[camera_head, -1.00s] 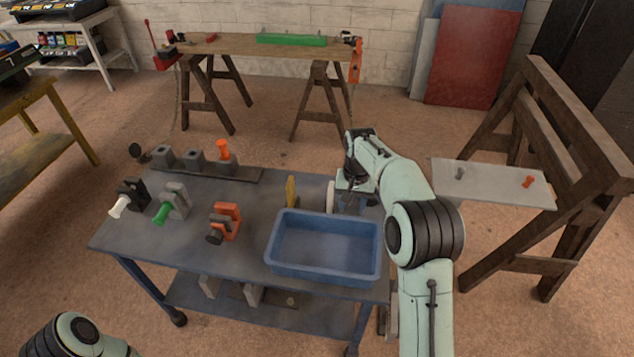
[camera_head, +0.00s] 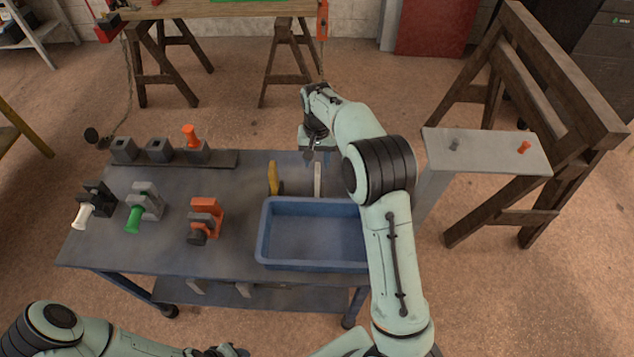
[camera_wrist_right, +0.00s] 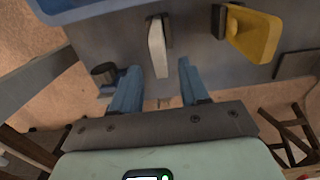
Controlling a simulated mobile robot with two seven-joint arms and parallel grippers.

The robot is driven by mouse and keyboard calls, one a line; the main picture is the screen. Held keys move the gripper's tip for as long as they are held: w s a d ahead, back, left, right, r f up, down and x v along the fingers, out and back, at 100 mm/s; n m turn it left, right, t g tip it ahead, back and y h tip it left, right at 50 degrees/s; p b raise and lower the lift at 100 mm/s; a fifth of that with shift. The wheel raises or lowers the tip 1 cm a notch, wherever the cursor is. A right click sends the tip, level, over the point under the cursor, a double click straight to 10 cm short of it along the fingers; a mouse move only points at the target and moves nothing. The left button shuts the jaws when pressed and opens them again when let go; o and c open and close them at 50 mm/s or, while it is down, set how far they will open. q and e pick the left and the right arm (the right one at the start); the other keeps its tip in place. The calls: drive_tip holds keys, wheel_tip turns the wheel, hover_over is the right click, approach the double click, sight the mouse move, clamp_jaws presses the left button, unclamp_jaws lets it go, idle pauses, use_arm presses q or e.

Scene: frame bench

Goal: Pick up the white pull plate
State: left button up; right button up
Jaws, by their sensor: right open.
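The white pull plate (camera_head: 317,178) stands upright on the blue-grey bench, behind the blue bin. In the right wrist view the white pull plate (camera_wrist_right: 157,48) is a narrow upright slab against a dark holder, its lower end near the gap between my fingers. My right gripper (camera_head: 312,153) is just behind the plate in the head view. In the wrist view my right gripper (camera_wrist_right: 160,86) is open, its two blue fingers apart with nothing held between them. My left gripper (camera_head: 222,351) is only partly visible at the bottom edge; its jaws cannot be made out.
A yellow plate (camera_head: 273,177) stands just left of the white one. The blue bin (camera_head: 268,246) is close in front. An orange clamp-like part (camera_head: 207,214), a green-handled one (camera_head: 143,206) and a white-handled one (camera_head: 92,202) stand left. A grey shelf (camera_head: 490,152) is at right.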

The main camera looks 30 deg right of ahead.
sight(317, 167)
drive_tip(key=shift+s+f, duration=0.15)
drive_tip(key=shift+f, duration=2.55)
clamp_jaws()
drive_tip(key=shift+r, duration=0.1)
